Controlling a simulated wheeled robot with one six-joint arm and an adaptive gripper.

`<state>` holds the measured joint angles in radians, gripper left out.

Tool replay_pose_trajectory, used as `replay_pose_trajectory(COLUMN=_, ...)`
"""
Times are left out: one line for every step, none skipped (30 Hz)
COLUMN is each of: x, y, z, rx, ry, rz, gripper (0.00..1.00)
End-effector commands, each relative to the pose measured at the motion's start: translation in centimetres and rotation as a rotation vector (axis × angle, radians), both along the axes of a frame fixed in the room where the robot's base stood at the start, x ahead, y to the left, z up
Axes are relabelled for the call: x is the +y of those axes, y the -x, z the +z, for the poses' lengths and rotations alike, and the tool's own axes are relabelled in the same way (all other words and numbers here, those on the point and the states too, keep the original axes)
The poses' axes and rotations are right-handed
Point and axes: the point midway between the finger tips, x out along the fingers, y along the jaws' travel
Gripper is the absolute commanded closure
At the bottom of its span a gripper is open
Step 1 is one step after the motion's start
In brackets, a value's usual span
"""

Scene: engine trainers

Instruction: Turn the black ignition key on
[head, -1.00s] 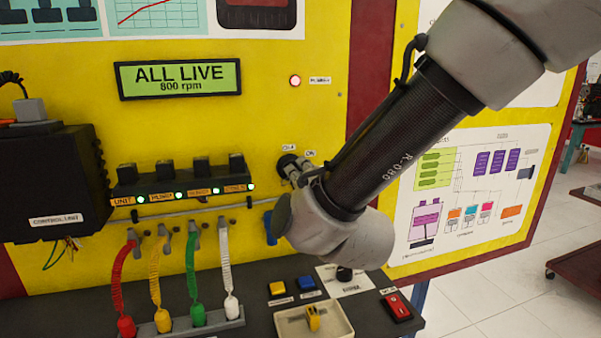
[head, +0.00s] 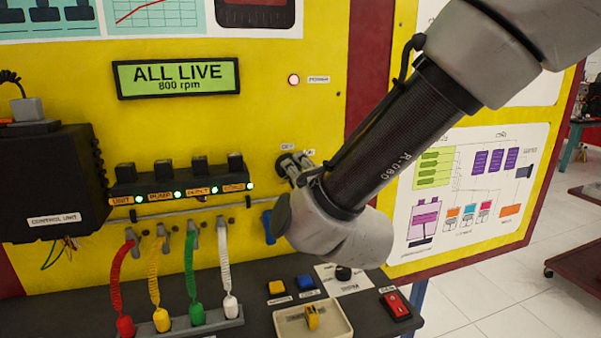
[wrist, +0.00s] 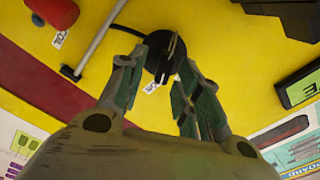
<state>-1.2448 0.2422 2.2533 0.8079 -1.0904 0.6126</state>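The black ignition key (wrist: 173,47) sits in a round dark switch (wrist: 157,62) on the yellow panel, seen in the wrist view. In the head view, the switch (head: 285,161) is partly hidden behind my gripper (head: 300,166). My gripper's two fingers (wrist: 163,60) reach to the switch, one on each side, with a visible gap between them. The key lies nearer the right finger in the wrist view; I cannot tell whether they touch. Small labels sit above the switch in the head view. The display (head: 178,78) reads "ALL LIVE 800 rpm".
A black control unit (head: 50,180) is at the left, beside a strip with green lights (head: 180,190). Coloured coiled leads (head: 192,270) hang below. A tray (head: 325,328) and a red switch (head: 396,307) are on the bench. A blue part (head: 268,227) is close to my wrist.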

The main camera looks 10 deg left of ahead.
Motion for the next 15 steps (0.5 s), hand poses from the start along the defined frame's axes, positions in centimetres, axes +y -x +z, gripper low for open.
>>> replay_pose_trajectory(x=0.0, y=0.0, z=0.0, rx=0.0, ry=0.0, rz=0.0, gripper=0.66)
replay_pose_trajectory(x=0.0, y=0.0, z=0.0, rx=0.0, ry=0.0, rz=0.0, gripper=0.66)
replay_pose_trajectory(x=0.0, y=0.0, z=0.0, rx=0.0, ry=0.0, rz=0.001, gripper=0.66)
replay_pose_trajectory(x=0.0, y=0.1, z=0.0, rx=0.0, ry=0.0, rz=0.001, gripper=0.66)
replay_pose_trajectory(x=-0.1, y=0.2, z=0.0, rx=0.0, ry=0.0, rz=0.001, gripper=0.66)
replay_pose_trajectory(x=-0.2, y=0.5, z=0.1, rx=-0.001, ry=-0.001, rz=0.002, gripper=0.66)
replay_pose_trajectory(x=-0.4, y=0.8, z=0.1, rx=-0.001, ry=-0.001, rz=0.002, gripper=0.66)
replay_pose_trajectory(x=-0.6, y=1.2, z=0.1, rx=-0.001, ry=0.0, rz=0.003, gripper=0.66)
replay_pose_trajectory(x=-0.9, y=1.8, z=0.0, rx=0.0, ry=0.0, rz=0.004, gripper=0.66)
replay_pose_trajectory(x=-1.2, y=2.3, z=0.0, rx=0.0, ry=0.0, rz=0.004, gripper=0.66)
replay_pose_trajectory(x=-1.6, y=2.8, z=0.1, rx=0.0, ry=0.0, rz=0.004, gripper=0.66)
replay_pose_trajectory(x=-2.0, y=3.6, z=0.1, rx=0.0, ry=-0.001, rz=0.005, gripper=0.66)
replay_pose_trajectory(x=-2.4, y=4.3, z=0.1, rx=0.0, ry=-0.001, rz=0.005, gripper=0.66)
replay_pose_trajectory(x=-2.8, y=4.9, z=0.1, rx=0.0, ry=-0.001, rz=0.006, gripper=0.66)
replay_pose_trajectory(x=-3.3, y=5.6, z=0.0, rx=0.0, ry=0.0, rz=0.004, gripper=0.66)
